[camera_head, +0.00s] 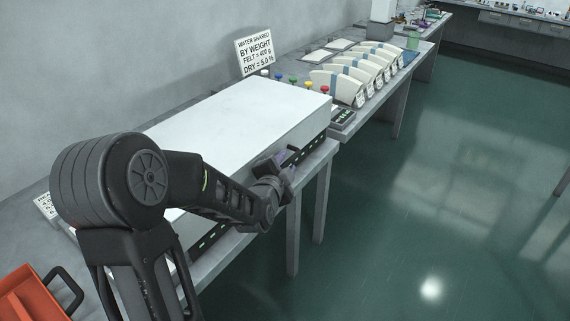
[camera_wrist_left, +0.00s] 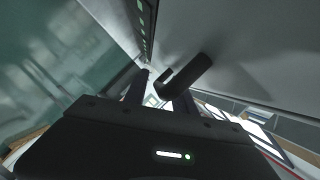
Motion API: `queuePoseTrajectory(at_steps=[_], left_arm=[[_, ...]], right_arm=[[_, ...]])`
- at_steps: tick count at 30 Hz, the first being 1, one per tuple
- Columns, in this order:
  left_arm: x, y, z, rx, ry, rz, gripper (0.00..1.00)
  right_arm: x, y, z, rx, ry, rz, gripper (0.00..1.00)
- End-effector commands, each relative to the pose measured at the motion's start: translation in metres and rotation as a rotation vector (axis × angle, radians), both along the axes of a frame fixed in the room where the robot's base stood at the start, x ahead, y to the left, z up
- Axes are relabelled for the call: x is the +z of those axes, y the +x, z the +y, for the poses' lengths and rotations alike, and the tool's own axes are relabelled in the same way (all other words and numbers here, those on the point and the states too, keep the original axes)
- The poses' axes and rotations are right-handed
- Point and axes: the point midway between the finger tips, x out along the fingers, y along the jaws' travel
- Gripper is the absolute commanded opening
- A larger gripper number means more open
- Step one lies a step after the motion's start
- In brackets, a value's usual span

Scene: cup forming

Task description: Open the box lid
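A large white box (camera_head: 232,115) lies on the bench with its broad flat lid shut. A dark handle (camera_head: 308,150) sticks out from its front side, toward the right end; it also shows in the left wrist view (camera_wrist_left: 187,74). My left gripper (camera_head: 284,168) is at the box's front side, close to this handle. In the left wrist view its two fingers (camera_wrist_left: 158,95) stand apart, with the handle just beyond their tips. I cannot tell whether they touch it. The arm hides part of the box's front. My right gripper is not in view.
A sign (camera_head: 255,52) stands behind the box. Colored knobs (camera_head: 293,79) and a row of white curved holders (camera_head: 345,82) sit past its far end. An orange crate (camera_head: 28,292) is at the lower left. The green floor (camera_head: 430,190) on the right is clear.

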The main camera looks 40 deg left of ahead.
Motion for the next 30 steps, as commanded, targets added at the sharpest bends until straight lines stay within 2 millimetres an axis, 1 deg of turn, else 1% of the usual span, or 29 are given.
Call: queuePoseTrajectory(at_steps=[1, 2, 11, 30], left_arm=[[0.0, -0.0001, 0.0, 0.0, 0.0, 0.0, 0.27], [0.0001, -0.0001, -0.0001, 0.0, 0.0, 0.0, 0.25], [0.0001, -0.0001, -0.0001, 0.0, 0.0, 0.0, 0.0], [-0.0001, -0.0002, -0.0003, -0.001, 0.0, 0.001, 0.0]], right_arm=[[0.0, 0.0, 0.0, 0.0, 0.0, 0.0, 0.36], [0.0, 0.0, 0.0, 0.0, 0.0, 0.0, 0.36], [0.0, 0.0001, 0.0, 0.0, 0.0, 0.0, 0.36], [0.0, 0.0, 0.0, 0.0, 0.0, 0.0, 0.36]])
